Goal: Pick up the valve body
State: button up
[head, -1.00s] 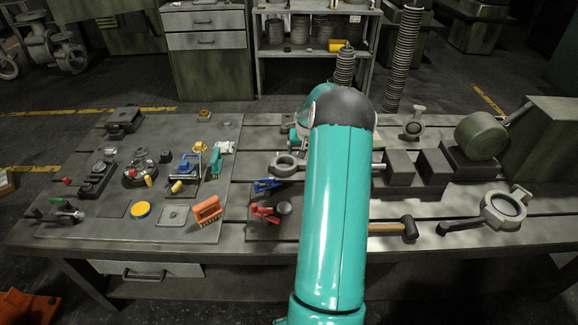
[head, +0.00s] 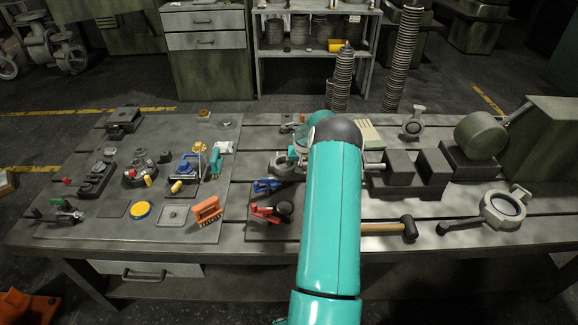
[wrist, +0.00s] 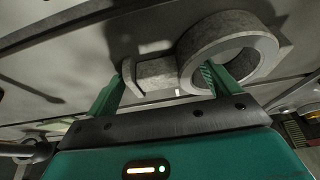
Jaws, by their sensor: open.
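The valve body (wrist: 232,38), a grey casting with a round ring and a short flanged neck, lies on the bench just ahead of my gripper (wrist: 163,76) in the wrist view. My gripper is open, with the neck and flange between its teal fingers. The left fingertip is beside the flange end; the right fingertip overlaps the ring's opening. I cannot tell whether either finger touches. In the head view the ring (head: 283,168) shows left of my arm, which hides part of the casting and most of my gripper.
Similar castings stand at the back right (head: 413,124) and lie at the right (head: 503,211) of the bench. Dark blocks (head: 392,166) and a hammer (head: 408,229) are right of my arm. Red (head: 268,212) and blue (head: 266,186) clamps lie in front of the ring.

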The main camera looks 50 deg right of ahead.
jog(key=shift+c, duration=0.5)
jog(key=c, duration=1.8)
jog(key=shift+w+d+r, duration=0.1)
jog(key=shift+r, duration=0.1)
grip_shut()
